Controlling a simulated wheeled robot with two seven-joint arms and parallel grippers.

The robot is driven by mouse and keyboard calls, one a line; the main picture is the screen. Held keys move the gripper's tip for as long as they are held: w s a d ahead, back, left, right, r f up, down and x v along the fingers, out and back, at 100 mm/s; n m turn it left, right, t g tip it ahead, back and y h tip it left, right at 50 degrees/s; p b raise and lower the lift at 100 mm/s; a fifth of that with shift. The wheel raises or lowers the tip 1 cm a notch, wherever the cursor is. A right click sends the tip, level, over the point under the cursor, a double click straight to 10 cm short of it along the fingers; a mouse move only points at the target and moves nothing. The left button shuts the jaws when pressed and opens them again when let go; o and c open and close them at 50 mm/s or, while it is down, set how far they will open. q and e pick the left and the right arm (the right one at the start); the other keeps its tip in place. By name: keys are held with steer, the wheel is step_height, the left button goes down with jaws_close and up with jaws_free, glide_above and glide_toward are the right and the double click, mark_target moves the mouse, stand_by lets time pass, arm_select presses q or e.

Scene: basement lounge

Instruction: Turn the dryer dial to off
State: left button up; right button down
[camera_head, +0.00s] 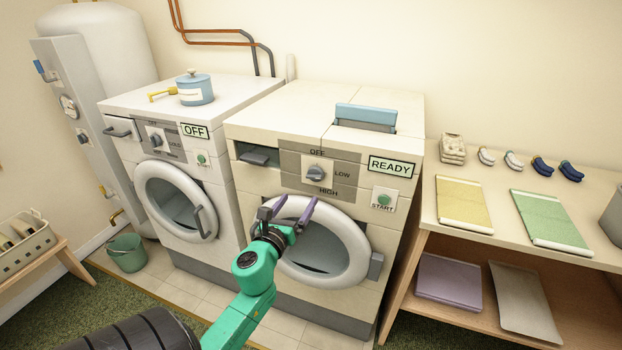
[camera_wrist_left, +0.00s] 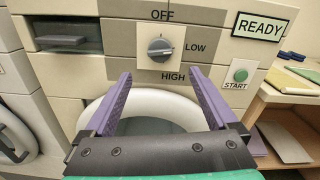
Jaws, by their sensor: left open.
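The dryer (camera_head: 262,125) is the right-hand white machine, with a display (camera_head: 391,166) reading READY. Its grey dial (camera_head: 316,173) sits on a grey panel marked OFF above, LOW at right and HIGH below. The dial also shows in the left wrist view (camera_wrist_left: 160,48), its grip bar lying roughly sideways, apparently toward LOW. My left gripper (camera_head: 290,206) is open and empty, with purple fingers, below the dial and in front of the round door. In the left wrist view its fingertips (camera_wrist_left: 160,74) are spread apart below the dial, which lies between and beyond them. My right gripper is not in view.
A START button (camera_head: 383,201) is right of the dial; a drawer handle (camera_head: 259,156) is left. The washer (camera_head: 163,110), with an OFF display, stands at left. A wooden shelf (camera_head: 428,203) with folded cloths stands close at right.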

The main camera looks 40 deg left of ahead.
mark_target(313, 178)
arm_select(q)
steer(key=x, duration=1.1)
steer(key=shift+p, duration=0.3)
steer(key=shift+c, duration=0.4)
steer(key=c, duration=1.3)
